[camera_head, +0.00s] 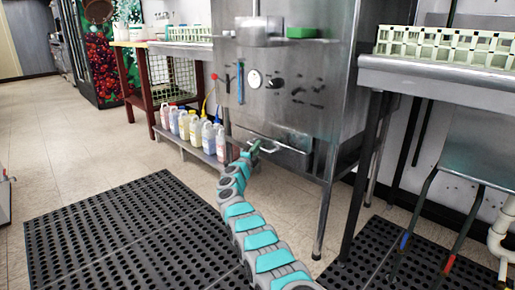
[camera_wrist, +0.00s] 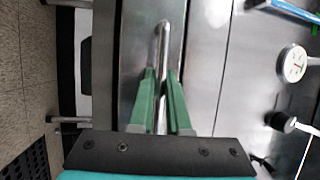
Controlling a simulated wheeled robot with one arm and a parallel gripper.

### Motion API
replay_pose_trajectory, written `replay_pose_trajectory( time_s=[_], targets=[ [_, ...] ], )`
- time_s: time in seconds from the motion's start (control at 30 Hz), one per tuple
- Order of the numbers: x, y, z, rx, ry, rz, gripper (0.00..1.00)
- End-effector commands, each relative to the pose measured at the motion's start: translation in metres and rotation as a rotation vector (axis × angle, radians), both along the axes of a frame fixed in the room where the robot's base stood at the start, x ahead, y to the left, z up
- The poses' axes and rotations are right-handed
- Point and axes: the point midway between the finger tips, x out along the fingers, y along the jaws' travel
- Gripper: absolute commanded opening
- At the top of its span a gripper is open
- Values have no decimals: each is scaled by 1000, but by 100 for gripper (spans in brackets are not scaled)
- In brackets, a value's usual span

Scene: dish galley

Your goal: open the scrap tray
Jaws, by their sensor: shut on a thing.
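The scrap tray (camera_head: 284,151) is a steel drawer-like front low on the dishwasher, with a bar handle. It also shows in the wrist view as a steel panel (camera_wrist: 136,50). My gripper (camera_head: 256,146) is at the left part of this handle. In the wrist view my gripper (camera_wrist: 163,98) has its two green fingers on either side of the bar handle (camera_wrist: 161,45), shut on it. The tray front appears close to the machine body; the head view is too small to tell any gap.
The steel dishwasher (camera_head: 310,80) stands above, with a gauge and knobs. Several bottles (camera_head: 195,130) stand on a low shelf at left. A steel table with a dish rack (camera_head: 445,48) is at right. Black rubber mats (camera_head: 125,235) cover the floor in front.

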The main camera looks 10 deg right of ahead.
Motion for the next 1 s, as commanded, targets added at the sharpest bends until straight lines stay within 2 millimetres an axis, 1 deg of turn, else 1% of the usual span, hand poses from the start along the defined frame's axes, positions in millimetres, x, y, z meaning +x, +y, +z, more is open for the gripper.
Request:
replay_pose_trajectory(
  time_s=[0.1,0.27,0.57,0.77,1.0],
  targets=[
    [-3,2,-1,-3,5,-1,0],
    [-10,14,0,-3,5,1,0],
    [-33,45,0,-5,5,0,0],
    [-55,76,3,-6,4,3,0],
    [-93,130,3,-4,5,3,0]
  ],
)
